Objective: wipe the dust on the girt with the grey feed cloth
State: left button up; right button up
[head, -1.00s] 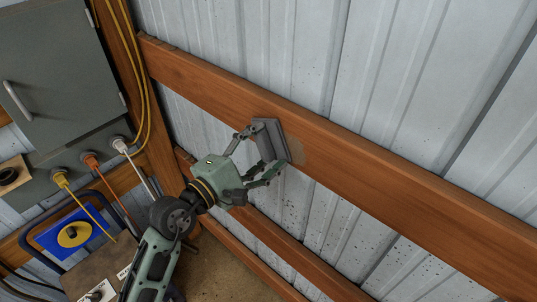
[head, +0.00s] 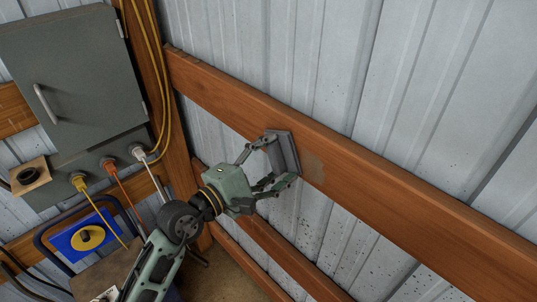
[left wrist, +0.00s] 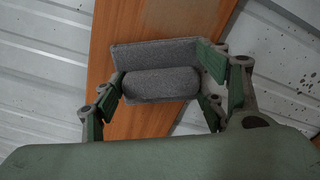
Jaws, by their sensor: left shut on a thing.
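My left gripper (head: 272,164) is shut on the grey feed cloth (head: 284,153), which lies against or very close to the face of the wooden girt (head: 400,200). In the left wrist view the cloth (left wrist: 148,84) is a folded grey pad between the fingers (left wrist: 160,88), with the brown girt (left wrist: 165,25) behind it. A pale dust patch (head: 314,168) shows on the girt just right of the cloth. Any dust under the cloth is hidden. My right gripper is not in view.
A grey cabinet (head: 75,75) hangs at the left, with yellow, orange and white plugged cords below it. A blue panel with a yellow disc (head: 86,238) stands at lower left. A lower rail (head: 270,245) runs beneath the girt. The girt's right stretch is clear.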

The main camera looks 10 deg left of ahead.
pick_arm(q)
jog(key=shift+s+d+r+p, duration=0.1)
jog(key=shift+s+d+p, duration=0.2)
jog(key=shift+s+d, duration=0.45)
jog(key=shift+s+d+p, duration=0.25)
jog(key=shift+d+p, duration=0.05)
jog(key=shift+d, duration=0.2)
jog(key=shift+s+d+p, duration=0.25)
jog(key=shift+d, duration=0.25)
jog(key=shift+s+d, duration=0.45)
jog(key=shift+d, duration=0.1)
jog(key=shift+s+d+p, duration=0.65)
jog(key=shift+d+p, duration=0.15)
jog(key=shift+d, duration=0.05)
jog(key=shift+s+d, duration=0.4)
jog(key=shift+d, duration=0.2)
jog(key=shift+s+d+p, duration=0.55)
jog(key=shift+d+p, duration=0.2)
jog(key=shift+d, duration=0.1)
jog(key=shift+s+d, duration=0.35)
jog(key=shift+d, duration=0.1)
